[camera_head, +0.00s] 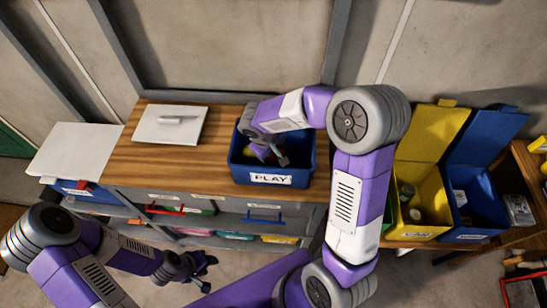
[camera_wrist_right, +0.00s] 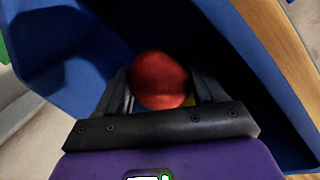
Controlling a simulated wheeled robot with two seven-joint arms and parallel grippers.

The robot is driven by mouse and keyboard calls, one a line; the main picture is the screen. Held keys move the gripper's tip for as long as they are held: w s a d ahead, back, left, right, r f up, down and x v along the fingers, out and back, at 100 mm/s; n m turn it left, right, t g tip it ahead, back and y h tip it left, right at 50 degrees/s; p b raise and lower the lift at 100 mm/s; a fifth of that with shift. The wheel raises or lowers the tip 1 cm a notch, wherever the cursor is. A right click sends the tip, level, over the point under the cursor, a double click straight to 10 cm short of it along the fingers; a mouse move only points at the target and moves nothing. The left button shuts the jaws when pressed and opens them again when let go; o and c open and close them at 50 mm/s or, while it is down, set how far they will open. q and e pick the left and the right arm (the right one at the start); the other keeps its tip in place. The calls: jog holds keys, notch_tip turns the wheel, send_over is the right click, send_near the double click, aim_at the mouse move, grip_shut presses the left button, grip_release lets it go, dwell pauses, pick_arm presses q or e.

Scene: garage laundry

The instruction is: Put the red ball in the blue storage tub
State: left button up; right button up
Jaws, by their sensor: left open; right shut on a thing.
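The blue storage tub (camera_head: 300,176) with a PLAY label stands on the wooden bench top. My right gripper (camera_head: 272,156) reaches down inside the tub. In the right wrist view, the red ball (camera_wrist_right: 160,80) sits between the dark fingers of my right gripper (camera_wrist_right: 163,90), which is shut on it. The tub's blue walls (camera_wrist_right: 85,55) surround the ball in that view. Whether the ball touches the tub floor cannot be told. My left gripper (camera_head: 205,275) is open and empty, low in front of the bench.
A white board (camera_head: 160,124) lies on the bench (camera_head: 140,170) left of the tub. Open yellow (camera_head: 420,185) and blue (camera_head: 476,205) bins stand at the right. Drawers and coloured bins fill the shelves below. A bit of yellow (camera_wrist_right: 190,100) shows beside the ball.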

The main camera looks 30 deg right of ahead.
aim_at(273, 157)
jog(key=shift+f, duration=1.45)
jog(key=shift+f+b, duration=0.1)
jog(key=shift+b, duration=0.25)
jog(key=o, duration=1.2)
jog(key=p+v, duration=0.2)
jog(key=v, duration=1)
